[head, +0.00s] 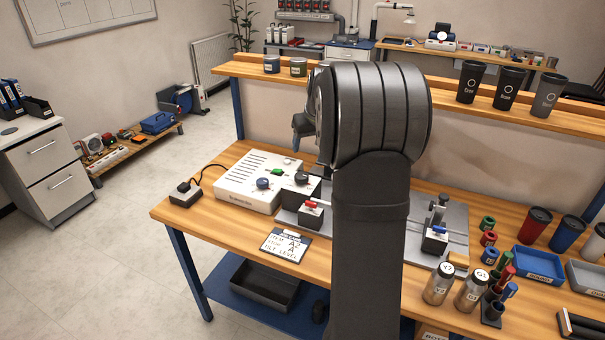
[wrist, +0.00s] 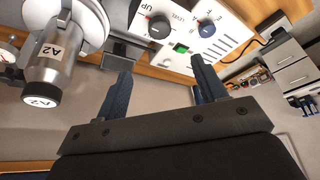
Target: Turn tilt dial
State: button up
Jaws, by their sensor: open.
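The white control box (head: 240,190) sits at the left of the bench. On its face are a black dial (head: 301,178), a blue dial (head: 263,183) and a green button or light (head: 277,170). In the wrist view, the black dial (wrist: 160,27) lies beside the words UP and LEVEL, with the blue dial (wrist: 206,28) to its right. My gripper (head: 303,125) is above the box in the head view. In the wrist view my gripper (wrist: 162,82) is open and empty, its blue fingers apart from both dials. A card (head: 286,245) reads A2 and TILT LEVEL.
A silver bottle marked A2 (wrist: 52,65) is held at the left of the wrist view, close to my fingers. Bottles (head: 438,284) and cups stand at the bench's right. My arm hides the bench middle.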

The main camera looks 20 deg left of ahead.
aim_at(302, 175)
jog(key=x, duration=1.6)
jog(key=c, duration=1)
jog(key=shift+n, duration=0.3)
jog(key=n+g, duration=0.1)
jog(key=n, duration=0.1)
jog(key=n+y, duration=0.1)
jog(key=n, duration=0.1)
jog(key=shift+w+d+n+g, duration=0.15)
jog(key=shift+n+g, duration=0.15)
jog(key=shift+g, duration=0.1)
jog(key=n+g, duration=0.1)
jog(key=n, duration=0.1)
jog(key=n+g, duration=0.1)
jog(key=n, duration=0.2)
jog(key=shift+w+n, duration=0.1)
jog(key=shift+n, duration=0.2)
